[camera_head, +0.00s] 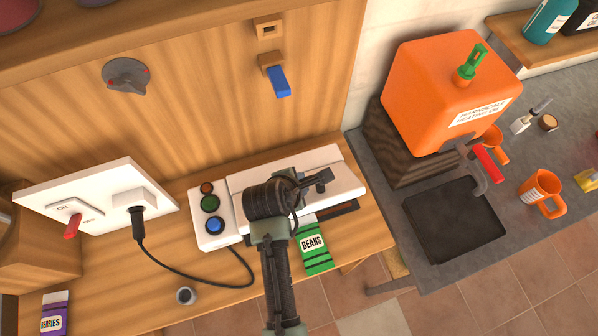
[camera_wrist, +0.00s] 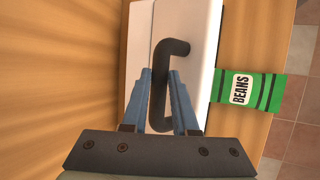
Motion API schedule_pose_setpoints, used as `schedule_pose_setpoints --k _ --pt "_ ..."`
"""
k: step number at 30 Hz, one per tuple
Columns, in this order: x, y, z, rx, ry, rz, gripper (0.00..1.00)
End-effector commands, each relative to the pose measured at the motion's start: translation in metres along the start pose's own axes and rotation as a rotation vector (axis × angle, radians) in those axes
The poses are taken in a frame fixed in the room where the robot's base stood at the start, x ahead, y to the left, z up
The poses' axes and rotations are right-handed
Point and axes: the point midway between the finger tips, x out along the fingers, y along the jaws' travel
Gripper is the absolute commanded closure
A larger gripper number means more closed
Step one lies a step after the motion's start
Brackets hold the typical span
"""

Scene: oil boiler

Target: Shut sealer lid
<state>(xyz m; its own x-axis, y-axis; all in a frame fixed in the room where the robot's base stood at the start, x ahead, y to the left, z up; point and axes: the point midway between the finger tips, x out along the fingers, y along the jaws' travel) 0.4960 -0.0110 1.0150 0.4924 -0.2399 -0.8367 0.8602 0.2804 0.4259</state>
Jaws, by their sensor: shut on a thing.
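The sealer is a white box with a white lid (camera_head: 335,165) on the wooden counter. The lid lies over its base, and a dark strip (camera_head: 345,209) shows along its front edge; I cannot tell whether it is fully down. The lid has a black bent handle (camera_wrist: 172,47). My gripper (camera_wrist: 163,85) has its blue-grey fingers on both sides of the handle and is shut on it. In the head view my gripper (camera_head: 312,182) and wrist hide the middle of the lid. A green BEANS packet (camera_head: 314,246) sticks out at the front of the sealer.
A button panel (camera_head: 210,216) with red, green and blue buttons stands left of the lid. A black cable (camera_head: 185,278) runs to a wall socket with a red switch (camera_head: 72,228). A small grey cup-like item (camera_head: 186,295) and a purple BERRIES packet (camera_head: 54,314) are at front left.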

Motion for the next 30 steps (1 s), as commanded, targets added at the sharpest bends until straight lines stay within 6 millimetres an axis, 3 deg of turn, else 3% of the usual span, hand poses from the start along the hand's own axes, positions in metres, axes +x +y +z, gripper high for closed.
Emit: schedule_pose_setpoints --k 3,12,17,30 --pt "0.006 -0.02 -0.001 0.038 -0.002 0.093 1.0" --pt "0.018 -0.05 -0.006 0.134 -0.002 0.32 1.0" --pt "0.021 -0.058 -0.008 0.167 -0.001 0.402 1.0" --pt "0.028 -0.07 -0.011 0.164 -0.002 0.389 1.0"
